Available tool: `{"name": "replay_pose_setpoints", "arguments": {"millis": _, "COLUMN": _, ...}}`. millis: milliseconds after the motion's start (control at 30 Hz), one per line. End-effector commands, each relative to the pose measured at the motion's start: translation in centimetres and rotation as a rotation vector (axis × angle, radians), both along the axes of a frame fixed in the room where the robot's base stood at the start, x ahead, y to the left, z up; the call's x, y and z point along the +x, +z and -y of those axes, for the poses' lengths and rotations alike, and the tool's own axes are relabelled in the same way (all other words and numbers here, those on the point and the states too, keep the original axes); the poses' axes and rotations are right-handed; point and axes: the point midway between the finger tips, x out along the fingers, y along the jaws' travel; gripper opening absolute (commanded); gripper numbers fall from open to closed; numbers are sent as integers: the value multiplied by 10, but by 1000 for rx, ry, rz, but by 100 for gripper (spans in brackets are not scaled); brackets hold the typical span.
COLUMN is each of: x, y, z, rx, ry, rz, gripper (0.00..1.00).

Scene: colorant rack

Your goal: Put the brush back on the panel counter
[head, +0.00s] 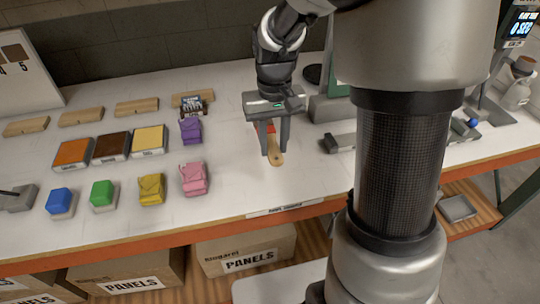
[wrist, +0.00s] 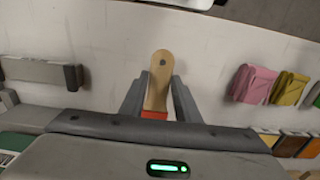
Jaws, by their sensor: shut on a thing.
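The brush has a light wooden handle with a hole near its end and a red band behind it. Its handle (head: 275,158) shows below my gripper in the head view, and the brush (wrist: 157,82) points away between the fingers in the wrist view. My gripper (head: 274,150) is shut on the brush, one finger at each side. The brush is at or just above the white panel counter (head: 235,185); I cannot tell whether it touches. The bristle end is hidden under my gripper. The counter also shows in the wrist view (wrist: 105,45).
Left of my gripper are a purple pouch (head: 190,131), a pink pouch (head: 194,178) and a yellow pouch (head: 151,189). Colour panels (head: 110,147) and wooden blocks (head: 81,116) stand farther left. A grey device (head: 340,143) is at right. The counter in front is clear.

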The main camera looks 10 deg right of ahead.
Motion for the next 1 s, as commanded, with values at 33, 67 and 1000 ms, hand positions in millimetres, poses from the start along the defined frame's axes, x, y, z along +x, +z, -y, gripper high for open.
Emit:
{"name": "replay_pose_setpoints", "arguments": {"millis": 33, "x": -1, "y": -12, "z": 0, "rx": 0, "ry": 0, "rz": -5, "gripper": 7}}
{"name": "replay_pose_setpoints", "arguments": {"millis": 67, "x": -1, "y": -17, "z": 0, "rx": 0, "ry": 0, "rz": -4, "gripper": 7}}
{"name": "replay_pose_setpoints", "arguments": {"millis": 1000, "x": 0, "y": -69, "z": 0, "rx": 0, "ry": -1, "rz": -1, "gripper": 48}}
